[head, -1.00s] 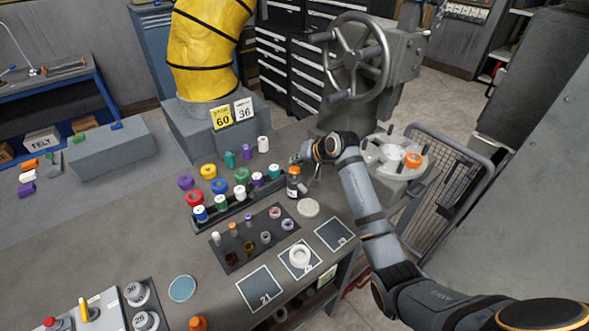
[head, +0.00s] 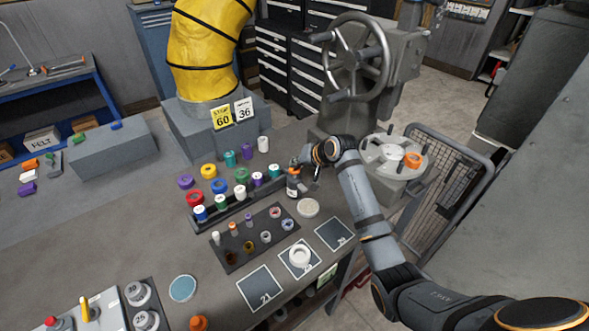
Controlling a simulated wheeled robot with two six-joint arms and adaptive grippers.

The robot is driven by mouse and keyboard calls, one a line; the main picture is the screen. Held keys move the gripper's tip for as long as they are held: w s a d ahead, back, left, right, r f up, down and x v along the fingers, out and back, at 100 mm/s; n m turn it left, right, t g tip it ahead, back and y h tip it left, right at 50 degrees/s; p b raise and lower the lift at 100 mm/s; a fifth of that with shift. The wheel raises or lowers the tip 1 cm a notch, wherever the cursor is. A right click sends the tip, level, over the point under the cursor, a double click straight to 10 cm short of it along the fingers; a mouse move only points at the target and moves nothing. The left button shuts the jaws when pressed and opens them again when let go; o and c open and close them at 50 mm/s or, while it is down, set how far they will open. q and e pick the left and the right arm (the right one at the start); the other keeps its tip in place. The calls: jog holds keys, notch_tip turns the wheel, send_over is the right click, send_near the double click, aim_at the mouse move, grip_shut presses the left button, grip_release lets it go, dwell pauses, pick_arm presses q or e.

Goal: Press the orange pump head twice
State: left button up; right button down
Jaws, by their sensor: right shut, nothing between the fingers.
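A small dark bottle (head: 293,186) with a pale label stands upright on the grey bench, behind the round pale disc. Its orange top shows only as a small patch and is largely hidden by my right gripper. My right gripper (head: 301,165) is shut and empty, at the top of this bottle. I cannot tell whether the fingers touch it. Another orange rounded top (head: 199,323) shows at the bottom edge, cut off by the frame. My left gripper is not in view.
A rack of coloured spools (head: 230,212) stands left of the bottle. Numbered mats (head: 261,288) line the bench's front edge. A handwheel machine (head: 355,55) stands behind my right arm.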

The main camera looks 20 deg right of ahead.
aim_at(296, 170)
jog(key=shift+f+b, duration=0.3)
jog(key=shift+f, duration=0.65)
dwell(0.6)
jog(key=shift+r+p, duration=1.5)
jog(key=shift+r, duration=0.1)
notch_tip(296, 170, up, 5)
jog(key=p, duration=0.5)
jog(key=shift+p, duration=0.3)
dwell(1.0)
